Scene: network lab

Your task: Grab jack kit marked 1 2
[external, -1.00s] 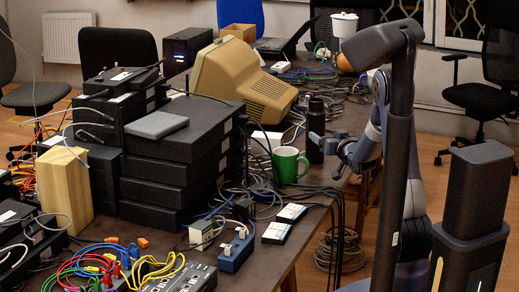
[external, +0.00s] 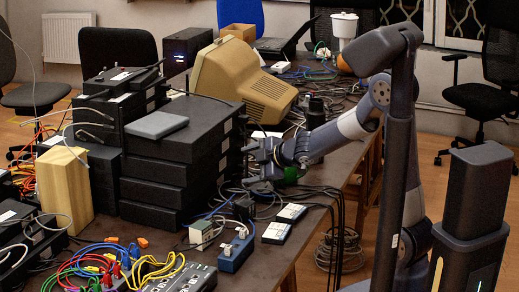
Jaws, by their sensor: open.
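No marking "1 2" is legible, so I cannot tell which item is the jack kit. My gripper (external: 256,160) is open and appears empty. It reaches left over the table, beside the black box stack, above and beyond these items in the picture.
Stacked black boxes (external: 180,165) stand left of my gripper. A dark cylinder (external: 316,112) stands behind my arm, and a beige monitor (external: 240,80) farther back. Loose cables cover much of the table (external: 300,248). Coloured cables and a switch box (external: 185,280) lie at the front left.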

